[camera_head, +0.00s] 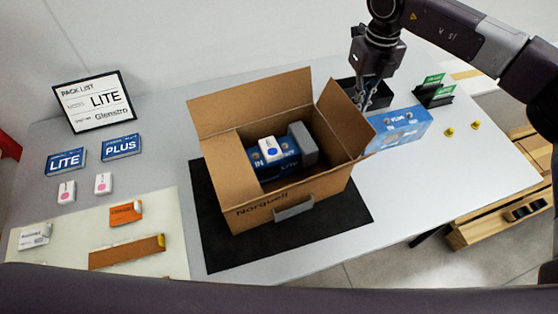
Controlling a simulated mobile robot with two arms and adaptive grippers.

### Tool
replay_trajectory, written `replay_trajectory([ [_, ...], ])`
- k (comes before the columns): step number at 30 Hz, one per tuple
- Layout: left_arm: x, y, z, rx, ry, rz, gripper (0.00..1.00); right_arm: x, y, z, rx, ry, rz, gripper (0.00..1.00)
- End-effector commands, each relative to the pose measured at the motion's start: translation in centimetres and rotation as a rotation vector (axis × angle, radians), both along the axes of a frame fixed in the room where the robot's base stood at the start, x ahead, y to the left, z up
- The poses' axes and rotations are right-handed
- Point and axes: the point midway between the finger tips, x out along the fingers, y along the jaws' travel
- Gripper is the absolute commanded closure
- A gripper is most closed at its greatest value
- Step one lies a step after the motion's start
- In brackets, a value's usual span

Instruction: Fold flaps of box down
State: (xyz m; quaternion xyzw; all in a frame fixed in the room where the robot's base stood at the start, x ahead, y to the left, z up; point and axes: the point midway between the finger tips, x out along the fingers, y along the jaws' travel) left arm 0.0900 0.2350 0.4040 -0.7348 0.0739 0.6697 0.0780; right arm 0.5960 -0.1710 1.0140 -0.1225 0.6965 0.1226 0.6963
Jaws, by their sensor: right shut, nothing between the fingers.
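An open cardboard box (287,207) stands on a black mat (226,251) in the middle of the table. Its back flap (250,101) stands up and leans back. Its right flap (345,117) is raised and tilted outward. The left flap (224,172) seems to lie along the left side, and no front flap stands up. A blue unit (283,153) with a white piece and a grey block lies inside. My right gripper (364,106) is shut and empty, pointing down just behind the right flap; I cannot tell whether it touches. My left gripper is not in view.
A blue box (399,128) stands right of the cardboard box, with a black bin (380,95) behind it. Green cards (433,90) and yellow pieces (449,132) are farther right. Labels, small boxes and a framed pack list (94,102) are at left. The front right table is clear.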

Motion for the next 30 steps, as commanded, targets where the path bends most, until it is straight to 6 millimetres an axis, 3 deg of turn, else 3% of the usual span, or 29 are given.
replay_trajectory([
  [5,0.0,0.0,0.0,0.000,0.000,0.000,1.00,-0.1,0.1,0.1,0.000,0.000,0.001,1.00],
  [18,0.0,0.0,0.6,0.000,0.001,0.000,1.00,-1.8,3.7,1.7,0.000,0.000,0.002,1.00],
  [30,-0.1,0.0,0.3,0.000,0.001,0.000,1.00,-2.8,6.0,1.9,0.001,-0.001,0.003,1.00],
])
